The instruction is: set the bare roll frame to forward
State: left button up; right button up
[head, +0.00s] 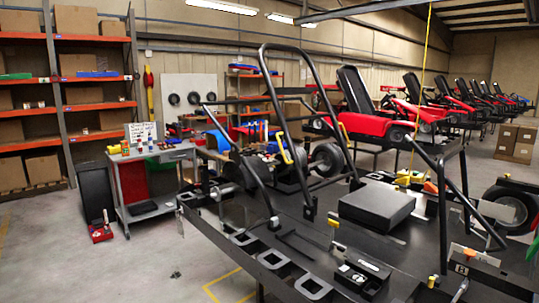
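A bare black tubular roll frame (338,124) stands on the dark stand deck in the middle of the head view. Its tall hoop rises above the deck and leans, with the top towards the left. A yellow grip or clamp (284,148) shows beside its left leg. A small yellow-topped lever (333,225) stands on the deck in front of the hoop. I cannot tell from this view which way counts as forward. Neither of my grippers shows in the view.
The dark deck (235,222) has a slotted front edge. A flat black box (377,204) and a small black case (362,277) lie on it. More black tubing (458,195) stands at right. A grey cart (150,170) and shelves (64,83) are at left. The left floor is mostly clear.

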aim_at(273, 92)
jog(key=i+j+z, duration=0.15)
jog(key=i, duration=0.6)
jog(key=i+z, duration=0.1)
jog(key=z, duration=0.75)
